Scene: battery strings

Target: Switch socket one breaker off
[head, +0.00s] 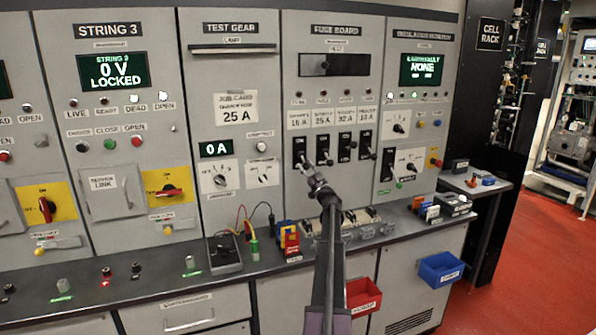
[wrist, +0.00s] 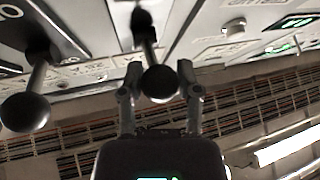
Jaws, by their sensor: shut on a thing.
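The fuse board (head: 333,97) carries a row of several black breakers with levers, under rating labels. Their small names are too blurred to read surely, so I cannot tell which is socket one. My gripper (head: 302,164) is at the lever of the leftmost breaker (head: 299,147), whose label reads about 16 A. In the wrist view my gripper (wrist: 160,88) has its fingers shut on either side of this lever's black ball knob (wrist: 160,84). A neighbouring lever knob (wrist: 26,112) stands free at the left there. In the head view my gripper partly hides the held lever.
A bench (head: 150,285) runs below the panels, with a meter (head: 224,254) and several small parts on it. A red bin (head: 363,297) and a blue bin (head: 441,269) hang at its front. The second breaker (head: 322,147) is close on the right.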

